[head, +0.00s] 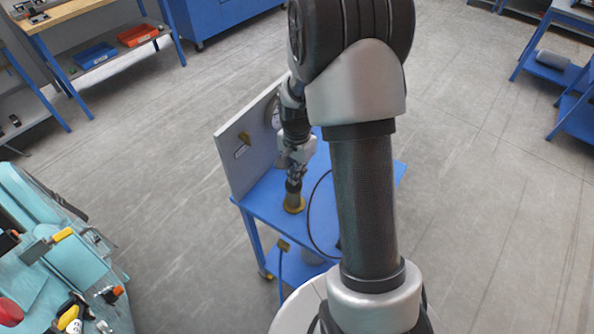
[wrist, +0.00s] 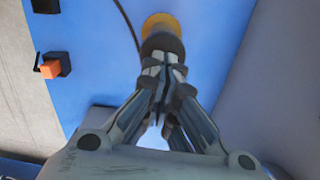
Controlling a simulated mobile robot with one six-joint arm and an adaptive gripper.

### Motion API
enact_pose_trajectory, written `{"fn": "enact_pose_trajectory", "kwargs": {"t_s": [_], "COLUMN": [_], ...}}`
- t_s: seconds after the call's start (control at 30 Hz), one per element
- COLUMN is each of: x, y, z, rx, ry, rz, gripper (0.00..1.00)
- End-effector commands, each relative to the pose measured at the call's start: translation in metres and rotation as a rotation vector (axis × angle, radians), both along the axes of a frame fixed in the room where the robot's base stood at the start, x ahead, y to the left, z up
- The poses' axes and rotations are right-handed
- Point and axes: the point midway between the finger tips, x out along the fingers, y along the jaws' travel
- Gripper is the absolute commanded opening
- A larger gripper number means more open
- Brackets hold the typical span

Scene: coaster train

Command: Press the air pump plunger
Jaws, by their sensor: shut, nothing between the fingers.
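The air pump has a brass-yellow round base (head: 294,205) on the blue cart top, with a dark plunger knob (head: 293,187) above it. My gripper (head: 295,174) points down over the knob. In the wrist view the fingers (wrist: 162,68) are shut together with nothing between them. Their tips reach the dark knob (wrist: 162,42), whose brass base (wrist: 160,21) shows behind it. The tips appear at or touching the knob's top, but I cannot tell whether they press it. The fingers hide part of the knob.
The blue cart (head: 262,205) has a grey upright panel (head: 240,150) with a gauge, partly hidden by my arm. A black hose (head: 310,220) curves beside the pump. An orange and black part (wrist: 52,67) sits near the cart's edge. A teal-topped bench (head: 75,262) holds tools at lower left.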

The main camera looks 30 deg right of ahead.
Motion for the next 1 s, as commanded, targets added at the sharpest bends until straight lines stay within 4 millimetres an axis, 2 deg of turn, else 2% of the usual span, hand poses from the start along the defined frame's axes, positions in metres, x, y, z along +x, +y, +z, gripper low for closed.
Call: {"fn": "enact_pose_trajectory", "kwargs": {"t_s": [0.17, 0.27, 0.37, 0.8, 1.0], "x": [-0.003, -0.003, -0.002, 0.001, 0.001], "y": [0.001, 0.000, -0.002, -0.007, -0.006], "z": [-0.002, 0.005, 0.019, 0.112, 0.136], "rx": [0.003, 0.003, 0.002, 0.000, 0.001], "ry": [0.010, 0.010, 0.007, 0.000, 0.001], "rz": [0.000, 0.001, 0.001, 0.004, 0.004], "gripper": [0.00, 0.00, 0.00, 0.00, 0.00]}}
